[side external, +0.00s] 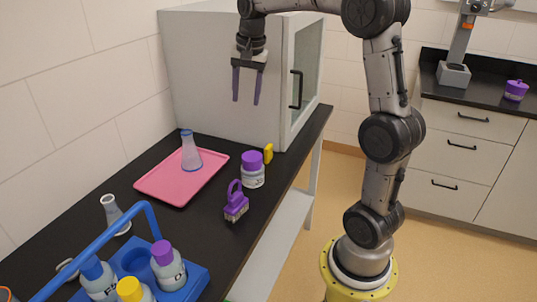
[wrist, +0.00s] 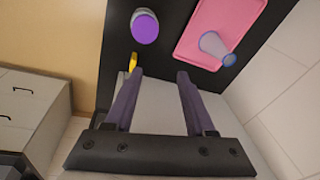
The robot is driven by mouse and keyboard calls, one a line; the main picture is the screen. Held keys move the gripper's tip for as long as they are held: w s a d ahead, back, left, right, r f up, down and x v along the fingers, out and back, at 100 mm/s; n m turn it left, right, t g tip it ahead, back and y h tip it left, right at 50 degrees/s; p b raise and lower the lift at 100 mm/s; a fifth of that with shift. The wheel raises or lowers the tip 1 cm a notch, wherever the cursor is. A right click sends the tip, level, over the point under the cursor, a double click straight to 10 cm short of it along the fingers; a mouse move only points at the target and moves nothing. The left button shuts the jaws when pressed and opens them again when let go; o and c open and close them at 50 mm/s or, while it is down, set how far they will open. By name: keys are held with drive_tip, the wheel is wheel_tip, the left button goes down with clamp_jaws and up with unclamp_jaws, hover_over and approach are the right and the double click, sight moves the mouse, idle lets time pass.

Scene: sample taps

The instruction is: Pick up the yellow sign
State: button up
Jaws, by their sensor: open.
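The yellow sign (side external: 268,153) is a small yellow piece on the black bench top, just behind a purple-capped bottle (side external: 252,169) and near the foot of the white cabinet. In the wrist view the sign (wrist: 133,62) shows near the tip of the left finger, partly hidden by it or close to it. My gripper (side external: 246,101) hangs high in front of the cabinet, fingers pointing down, open and empty. In the wrist view my gripper (wrist: 159,75) has its two dark purple fingers apart with nothing between them.
A pink tray (side external: 160,187) with a conical flask (side external: 190,152) lies left of the sign. A purple-handled brush (side external: 236,203) and a blue bottle carrier (side external: 196,278) are nearer. The white cabinet (side external: 220,80) stands behind. The bench's right edge is close to the sign.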

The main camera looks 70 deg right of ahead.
drive_tip(key=d+f+m+g, duration=0.1)
drive_tip(key=d+f+m, duration=0.1)
drive_tip(key=d+f, duration=0.5)
drive_tip(key=m+g+y, duration=0.1)
hover_over(269, 146)
wheel_tip(269, 146, down, 4)
wheel_tip(269, 146, down, 7)
drive_tip(key=shift+s+d+f, duration=0.1)
drive_tip(key=shift+s+f, duration=0.05)
drive_tip(key=shift+f, duration=0.05)
drive_tip(key=shift+w+f, duration=0.2)
drive_tip(key=shift+f, duration=2.5)
clamp_jaws()
